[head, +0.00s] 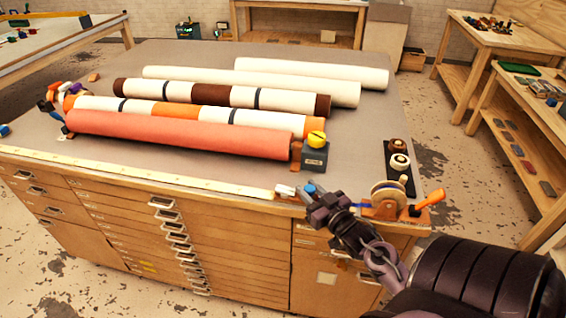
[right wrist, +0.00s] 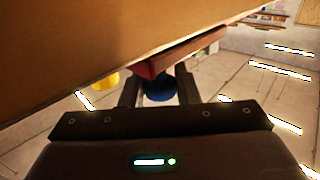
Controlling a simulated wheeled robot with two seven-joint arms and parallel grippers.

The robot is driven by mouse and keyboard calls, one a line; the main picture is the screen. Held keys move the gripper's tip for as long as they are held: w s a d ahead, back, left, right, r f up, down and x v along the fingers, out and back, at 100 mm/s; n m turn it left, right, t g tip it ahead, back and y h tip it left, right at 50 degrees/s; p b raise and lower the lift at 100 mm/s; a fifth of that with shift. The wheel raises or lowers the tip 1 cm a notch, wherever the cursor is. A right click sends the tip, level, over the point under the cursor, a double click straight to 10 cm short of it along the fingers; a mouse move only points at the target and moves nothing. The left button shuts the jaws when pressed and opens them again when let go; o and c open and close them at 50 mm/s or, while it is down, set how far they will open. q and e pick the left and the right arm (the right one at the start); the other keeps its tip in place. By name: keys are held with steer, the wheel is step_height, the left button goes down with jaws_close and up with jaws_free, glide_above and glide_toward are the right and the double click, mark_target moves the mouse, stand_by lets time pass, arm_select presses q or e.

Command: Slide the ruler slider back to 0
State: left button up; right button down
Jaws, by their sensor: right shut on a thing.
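The ruler (head: 150,174) is a pale yellow strip along the table's front edge; its marks are too small to read. A small white block (head: 285,190), seemingly part of the slider, sits at the ruler's right end. A blue knob (head: 309,188) is just right of it. My right gripper (head: 312,195) is at the front edge, shut on the blue knob, which also shows between the fingers in the right wrist view (right wrist: 158,92). The fingers partly hide the knob. My left gripper is out of view.
Several rolls, including a coral one (head: 180,134), lie across the table (head: 200,55). A grey block with a yellow knob (head: 316,139) stands behind the slider. A reel with an orange handle (head: 390,200) is at the right front corner. Drawers (head: 185,240) fill the front.

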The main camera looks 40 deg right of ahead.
steer(key=shift+s+d, duration=0.65)
steer(key=shift+s, duration=0.2)
steer(key=shift+s+d, duration=0.25)
steer(key=shift+s, duration=0.05)
steer(key=c, duration=1.1)
jaws_free()
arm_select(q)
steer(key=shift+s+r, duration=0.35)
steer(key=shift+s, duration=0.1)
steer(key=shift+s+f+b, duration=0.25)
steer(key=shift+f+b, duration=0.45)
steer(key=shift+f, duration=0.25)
arm_select(e)
steer(key=shift+s+a, duration=0.25)
steer(key=shift+s, duration=1.75)
steer(key=shift+s+a, duration=0.2)
steer(key=shift+s, duration=1.75)
